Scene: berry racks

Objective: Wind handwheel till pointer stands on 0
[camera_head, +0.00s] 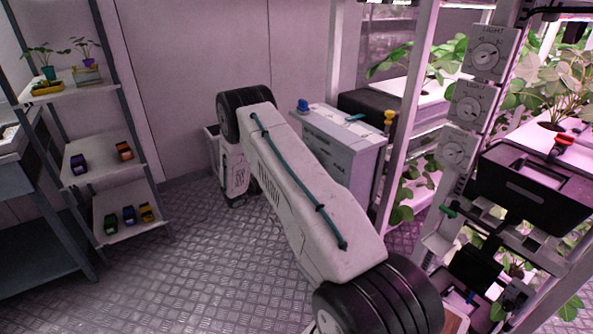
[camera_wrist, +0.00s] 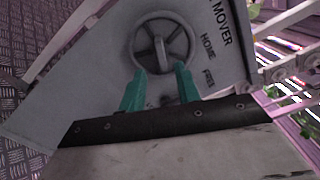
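In the wrist view a dark spoked handwheel (camera_wrist: 162,41) sits on a light grey panel (camera_wrist: 110,50). Small marks under the wheel are partly hidden by the fingers. I cannot make out a pointer or a 0. My gripper (camera_wrist: 161,69) has two teal fingers, set apart, reaching to the wheel's lower rim. A grey bar of the wheel shows between the fingertips; I cannot tell whether they touch it. In the head view my gripper is hidden.
A rack post bears several LIGHT dials (camera_head: 487,56) beside a black bin (camera_head: 530,187). A grey cabinet (camera_head: 345,155) stands behind my arm. A shelf unit (camera_head: 110,167) with small coloured items is at left. The floor (camera_head: 180,265) between is clear.

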